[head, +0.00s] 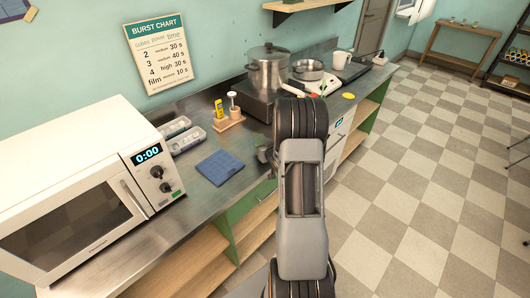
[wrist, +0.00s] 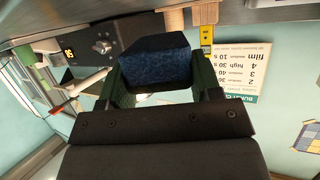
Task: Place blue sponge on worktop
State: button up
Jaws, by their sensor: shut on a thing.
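The dark blue sponge (wrist: 156,58) is between the green fingers of my gripper (wrist: 156,80) in the wrist view. My gripper is shut on it, one finger on each side. The grey metal worktop (head: 190,212) runs along the wall from the lower left to the back. It also shows along the top of the tilted wrist view (wrist: 60,20). I cannot tell how far the sponge is from the worktop.
A white microwave (head: 85,205) stands at left, with a flat blue mat (head: 220,167) to its right. A small wooden stand (head: 229,122), grey trays (head: 187,138) and a large pot (head: 268,72) are farther back. Bare metal surrounds the mat. Open shelves are below; checkered floor lies right.

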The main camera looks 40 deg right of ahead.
jog(key=f, duration=0.2)
jog(key=f+p, duration=0.1)
jog(key=shift+w+d, duration=0.1)
jog(key=shift+d, duration=0.15)
jog(key=shift+f, duration=0.3)
jog(key=shift+f+b, duration=0.25)
jog(key=shift+b, duration=0.1)
jog(key=o, duration=0.9)
jog(key=shift+r, duration=0.1)
